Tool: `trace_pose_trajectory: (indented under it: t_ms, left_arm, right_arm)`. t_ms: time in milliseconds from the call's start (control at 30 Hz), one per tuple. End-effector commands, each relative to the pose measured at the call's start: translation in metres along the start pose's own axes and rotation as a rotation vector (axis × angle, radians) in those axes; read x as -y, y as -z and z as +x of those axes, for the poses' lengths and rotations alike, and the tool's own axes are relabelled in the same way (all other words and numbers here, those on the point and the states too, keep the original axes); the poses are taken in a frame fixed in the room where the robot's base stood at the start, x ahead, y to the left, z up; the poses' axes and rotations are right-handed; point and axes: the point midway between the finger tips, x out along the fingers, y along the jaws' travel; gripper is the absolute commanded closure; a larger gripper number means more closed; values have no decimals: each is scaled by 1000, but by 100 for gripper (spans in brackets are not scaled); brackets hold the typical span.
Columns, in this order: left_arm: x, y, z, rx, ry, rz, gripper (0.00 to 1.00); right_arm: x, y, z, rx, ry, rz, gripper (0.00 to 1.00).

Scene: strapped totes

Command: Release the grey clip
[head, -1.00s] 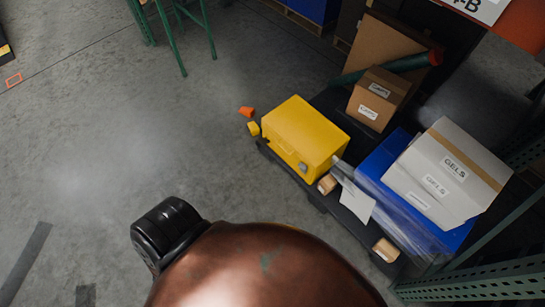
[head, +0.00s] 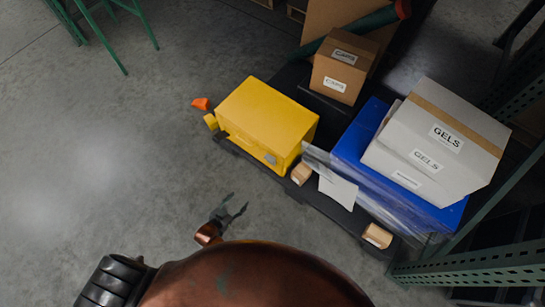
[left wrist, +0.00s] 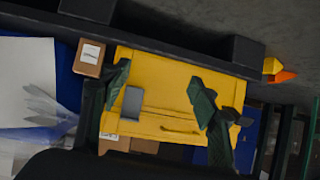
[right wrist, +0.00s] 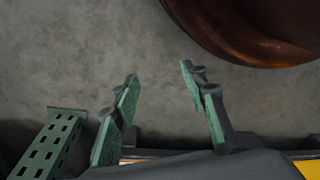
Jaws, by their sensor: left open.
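The grey clip (head: 270,159) sits low on the front side of the yellow tote (head: 266,110). In the left wrist view the clip (left wrist: 132,102) shows as a small grey block against the tote's yellow side (left wrist: 165,70). My left gripper (head: 237,203) is open and empty over the floor, short of the tote. In the left wrist view its fingers (left wrist: 160,84) stand apart, with the clip between them in the picture, nearer the left finger. My right gripper (right wrist: 157,72) shows only in the right wrist view, open and empty over grey floor.
The tote stands on a dark pallet (head: 325,205) beside a blue tote (head: 352,150) under clear wrap, a GELS box (head: 440,135) and a cardboard box (head: 345,65). Green rack posts (head: 480,270) stand at the right.

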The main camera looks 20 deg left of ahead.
Motion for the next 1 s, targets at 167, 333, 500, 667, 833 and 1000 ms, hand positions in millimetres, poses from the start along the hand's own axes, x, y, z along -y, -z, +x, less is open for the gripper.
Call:
trace_pose_trajectory:
  t_ms: [167,333,500,667,833,1000]
  left_arm:
    - [-10,68,68,-265,-54,8,45]
    - [-18,123,94,-445,-92,6,45]
    - [-23,152,101,-529,-111,5,45]
    - [-25,164,113,-544,-114,4,45]
    - [-28,177,137,-542,-113,4,45]
    - [-30,188,156,-540,-113,3,45]
  right_arm:
    - [8,21,-35,5,23,16,60]
    - [12,31,-75,5,36,23,60]
    - [13,36,-96,0,43,26,60]
    - [16,42,-91,-27,56,24,60]
    - [24,56,-71,-90,81,20,60]
    - [32,69,-55,-150,103,20,60]
